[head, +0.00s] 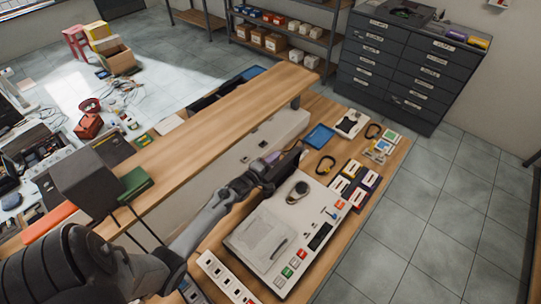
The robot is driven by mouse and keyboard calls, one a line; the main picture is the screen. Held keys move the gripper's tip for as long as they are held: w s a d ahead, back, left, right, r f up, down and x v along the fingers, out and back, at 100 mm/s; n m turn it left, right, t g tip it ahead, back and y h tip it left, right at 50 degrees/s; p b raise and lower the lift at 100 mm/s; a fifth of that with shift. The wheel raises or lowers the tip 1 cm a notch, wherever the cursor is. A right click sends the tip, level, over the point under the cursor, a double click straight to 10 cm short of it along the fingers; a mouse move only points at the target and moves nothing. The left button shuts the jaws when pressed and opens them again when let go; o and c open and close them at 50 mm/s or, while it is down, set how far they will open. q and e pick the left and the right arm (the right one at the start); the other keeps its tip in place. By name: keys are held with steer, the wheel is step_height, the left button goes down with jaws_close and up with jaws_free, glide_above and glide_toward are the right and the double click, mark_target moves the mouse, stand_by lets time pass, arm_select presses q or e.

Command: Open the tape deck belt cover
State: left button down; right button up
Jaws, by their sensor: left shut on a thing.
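A pale tape deck (318,213) lies on the wooden bench. A flat raised panel (258,238) is on its left part and a round dark-topped knob (299,191) near its back; I cannot tell which part is the belt cover. Coloured buttons and a dark display line its front right. My left arm reaches in from the lower left, along the deck's back left side. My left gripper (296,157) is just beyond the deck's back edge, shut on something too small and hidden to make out. My right gripper is not in view.
Several small cassette-like boxes (348,187), black loops (326,165), a blue tray (320,136) and a white plate (351,123) lie beyond the deck. A raised wooden shelf (225,117) runs along the left. A white power strip (226,279) lies in front. Floor is clear at right.

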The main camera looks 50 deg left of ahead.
arm_select(q)
steer(key=c, duration=1.2)
jaws_free()
steer(key=shift+s, duration=0.1)
steer(key=s+d, duration=0.2)
steer(key=s, duration=0.8)
steer(key=shift+s, duration=0.3)
steer(key=s+d+p, duration=0.2)
steer(key=s+p, duration=0.3)
steer(key=s, duration=0.7)
steer(key=shift+d+p, duration=0.25)
steer(key=shift+p, duration=0.05)
steer(key=shift+s+f, duration=0.1)
